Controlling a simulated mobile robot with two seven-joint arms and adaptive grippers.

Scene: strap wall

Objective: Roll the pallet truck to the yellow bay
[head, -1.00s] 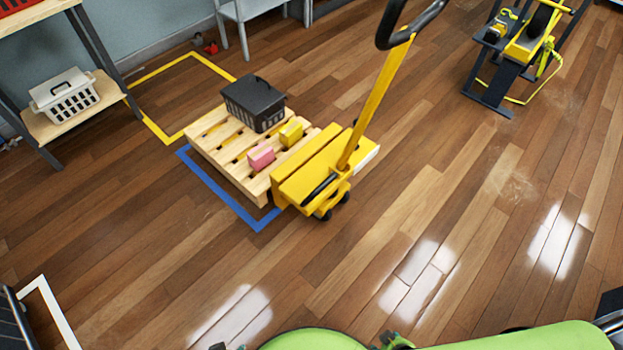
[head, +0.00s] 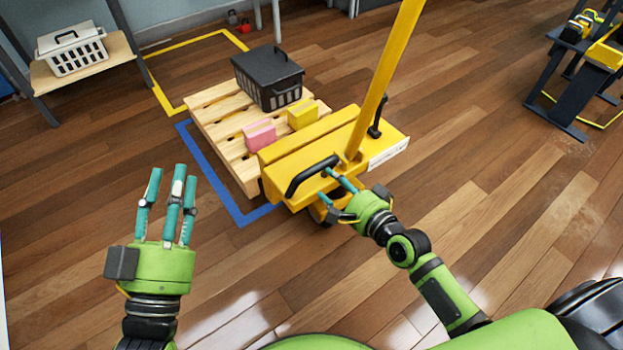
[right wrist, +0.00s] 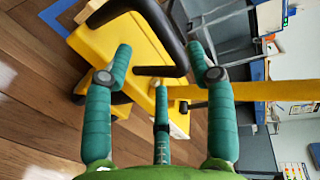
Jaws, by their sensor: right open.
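The yellow pallet truck (head: 318,160) stands with its forks under a wooden pallet (head: 215,118). Its yellow tiller (head: 386,75) rises from the truck body; a black grab handle (head: 312,176) is on the near left side and another (head: 377,118) on the right. The pallet carries a black lidded crate (head: 268,78), a pink box (head: 260,135) and a yellow box (head: 302,115). The yellow-taped bay (head: 160,88) lies beyond the pallet. My right gripper (head: 340,185) is open beside the near handle, which also shows in the right wrist view (right wrist: 150,30). My left gripper (head: 168,185) is open and empty.
Blue tape (head: 213,180) marks the floor at the pallet's left. A shelf (head: 85,75) with a white basket (head: 70,52) stands at the left. A dark stand (head: 560,85) is at the right. The floor between my left gripper and the blue tape is clear.

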